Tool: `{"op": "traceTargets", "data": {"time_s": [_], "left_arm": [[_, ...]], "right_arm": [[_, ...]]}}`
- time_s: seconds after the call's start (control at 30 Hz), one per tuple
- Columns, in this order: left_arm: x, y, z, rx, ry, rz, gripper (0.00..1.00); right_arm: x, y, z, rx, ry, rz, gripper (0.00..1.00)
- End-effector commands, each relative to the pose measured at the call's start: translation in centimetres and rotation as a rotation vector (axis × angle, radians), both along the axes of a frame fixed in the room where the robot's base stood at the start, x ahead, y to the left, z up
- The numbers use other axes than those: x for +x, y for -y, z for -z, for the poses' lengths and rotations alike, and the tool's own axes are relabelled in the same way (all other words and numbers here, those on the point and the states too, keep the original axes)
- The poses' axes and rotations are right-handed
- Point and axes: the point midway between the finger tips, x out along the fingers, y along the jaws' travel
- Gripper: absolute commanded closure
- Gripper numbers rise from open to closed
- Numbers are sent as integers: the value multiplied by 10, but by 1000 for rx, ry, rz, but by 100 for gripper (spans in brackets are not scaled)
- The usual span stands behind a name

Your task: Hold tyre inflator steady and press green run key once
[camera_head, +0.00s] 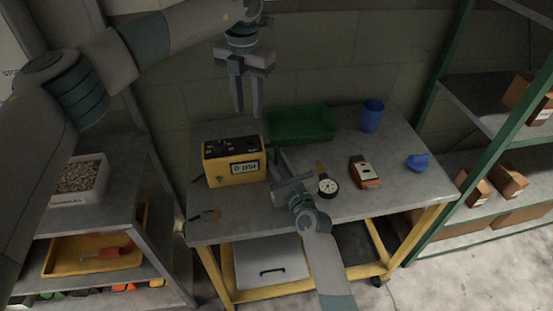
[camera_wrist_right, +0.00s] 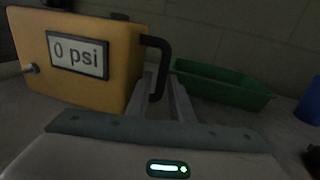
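The tyre inflator (camera_head: 234,160) is a yellow box with a black top panel and a "0 psi" display, upright on the bench's left part. It also shows in the right wrist view (camera_wrist_right: 120,45), with a black handle (camera_wrist_right: 164,52) on its side. The green run key cannot be made out. My left gripper (camera_head: 248,113) is open and empty, pointing down above the inflator's back right. My right gripper (camera_head: 273,163) is open beside the inflator's right side. In the wrist view its fingertips (camera_wrist_right: 161,78) are apart at the handle's lower end; contact cannot be told.
A green tray (camera_head: 300,124), blue cup (camera_head: 372,116), round gauge (camera_head: 328,186), orange device (camera_head: 364,172) and small blue object (camera_head: 418,162) stand on the grey bench (camera_head: 400,200). Shelves flank the bench.

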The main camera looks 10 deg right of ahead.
Motion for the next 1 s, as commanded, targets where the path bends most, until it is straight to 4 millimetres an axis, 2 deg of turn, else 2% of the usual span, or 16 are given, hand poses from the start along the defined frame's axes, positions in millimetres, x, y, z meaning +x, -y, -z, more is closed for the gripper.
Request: {"op": "traceTargets", "data": {"time_s": [0.1, 0.13, 0.2, 1.0], "left_arm": [[0, 0, 0, 0, 0, 0, 69], [0, 0, 0, 0, 0, 0, 69], [0, 0, 0, 0, 0, 0, 69], [0, 0, 0, 0, 0, 0, 69]], "right_arm": [[0, 0, 0, 0, 0, 0, 80], [0, 0, 0, 0, 0, 0, 84], [0, 0, 0, 0, 0, 0, 100], [0, 0, 0, -2, 0, 0, 100]]}}
